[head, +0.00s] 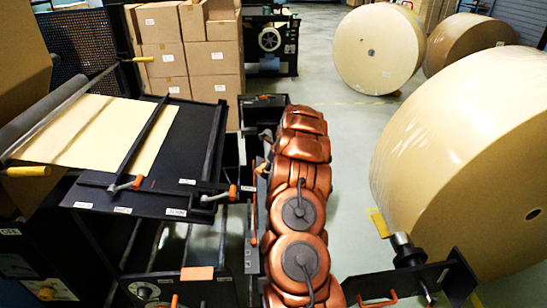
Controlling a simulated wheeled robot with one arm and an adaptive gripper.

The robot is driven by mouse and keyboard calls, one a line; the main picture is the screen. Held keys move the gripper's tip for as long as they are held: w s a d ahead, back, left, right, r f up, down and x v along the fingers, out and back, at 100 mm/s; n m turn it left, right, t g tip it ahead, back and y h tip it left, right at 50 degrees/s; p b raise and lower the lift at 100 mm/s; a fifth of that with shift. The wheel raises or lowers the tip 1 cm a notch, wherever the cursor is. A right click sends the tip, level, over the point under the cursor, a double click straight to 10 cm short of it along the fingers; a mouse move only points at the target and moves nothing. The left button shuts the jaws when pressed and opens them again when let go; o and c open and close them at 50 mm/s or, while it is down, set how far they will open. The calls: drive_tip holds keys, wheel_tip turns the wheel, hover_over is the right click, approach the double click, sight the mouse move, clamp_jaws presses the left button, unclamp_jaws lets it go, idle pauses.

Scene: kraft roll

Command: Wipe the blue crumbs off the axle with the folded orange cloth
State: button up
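A dark axle end with a pale metal collar (405,248) sticks out by the large kraft roll (470,160) at the right, above a black bracket. I can make out no blue crumbs on it at this size. A flat orange piece (197,273) lies on the machine frame at the lower left; I cannot tell whether it is the folded cloth. My copper-coloured arm rises through the middle of the view, left of the axle. No gripper fingers can be made out; my gripper is not seen, and the arm covers what lies behind it.
A black machine table (195,140) with a kraft sheet (100,130) and orange-tipped levers stands close at the left. Stacked cartons (185,60) and more rolls (380,50) stand at the back. Pale floor (345,150) is clear between my arm and the large roll.

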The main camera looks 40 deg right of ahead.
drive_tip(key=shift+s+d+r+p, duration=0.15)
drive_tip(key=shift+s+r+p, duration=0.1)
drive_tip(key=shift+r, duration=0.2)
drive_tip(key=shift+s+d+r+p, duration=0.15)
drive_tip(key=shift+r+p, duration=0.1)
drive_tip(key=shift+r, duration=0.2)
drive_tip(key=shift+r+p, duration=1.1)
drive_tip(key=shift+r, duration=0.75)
